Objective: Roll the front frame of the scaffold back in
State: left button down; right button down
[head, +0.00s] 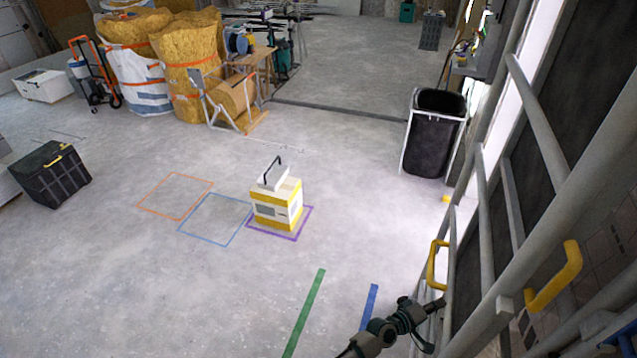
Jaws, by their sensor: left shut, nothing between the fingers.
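The scaffold's grey tubular frame (549,150) fills the right side of the head view, with uprights and rungs running diagonally. One yellow handle (432,266) is on its left upright, and a second yellow handle (556,276) is on a nearer tube. My left gripper (434,307) is shut and empty, just below the first yellow handle and close to the frame's lower left tube. I cannot tell whether it touches the tube. My right gripper is not in view. The frame's foot and any wheels are out of view or hidden.
A green stripe (305,312) and a blue stripe (368,308) mark the floor left of the frame. A white and yellow case (277,203) stands in a purple outline. A black bin (432,135) stands beyond the frame.

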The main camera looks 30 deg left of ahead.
pick_arm(q)
jog(key=shift+w+d+r, duration=0.15)
jog(key=shift+d, duration=0.05)
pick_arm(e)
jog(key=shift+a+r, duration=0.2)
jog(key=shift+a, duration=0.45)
pick_arm(q)
jog(key=shift+d, duration=0.25)
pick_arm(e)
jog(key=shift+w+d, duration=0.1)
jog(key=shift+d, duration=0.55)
pick_arm(q)
jog(key=shift+a, duration=0.1)
